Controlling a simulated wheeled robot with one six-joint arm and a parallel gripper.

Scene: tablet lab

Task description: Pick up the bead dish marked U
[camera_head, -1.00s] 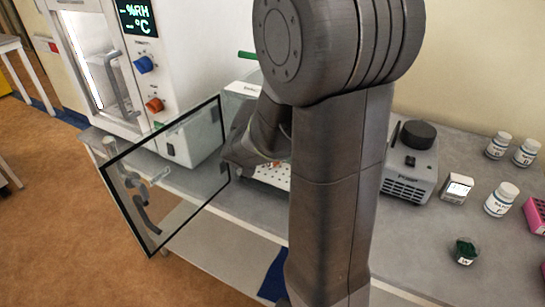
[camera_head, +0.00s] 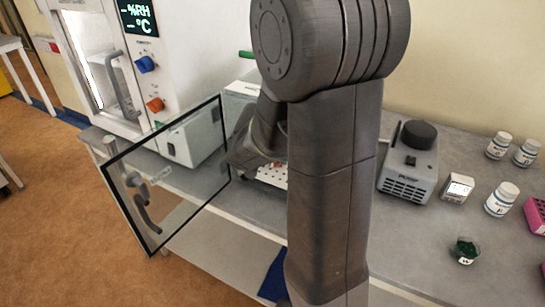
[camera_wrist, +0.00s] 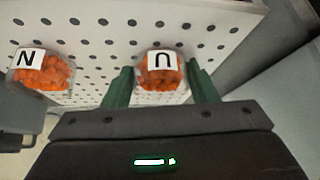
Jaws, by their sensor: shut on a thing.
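The bead dish marked U (camera_wrist: 161,74) is a small clear dish of orange beads with a white label, seen in the wrist view. My gripper (camera_wrist: 162,82) has its green fingers on either side of this dish and is shut on it. The dish is over a white perforated shelf (camera_wrist: 215,42); I cannot tell whether it touches the shelf.
A dish marked N (camera_wrist: 42,72) with orange beads is left of the U dish. An open glass door (camera_head: 175,175) stands near my arm.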

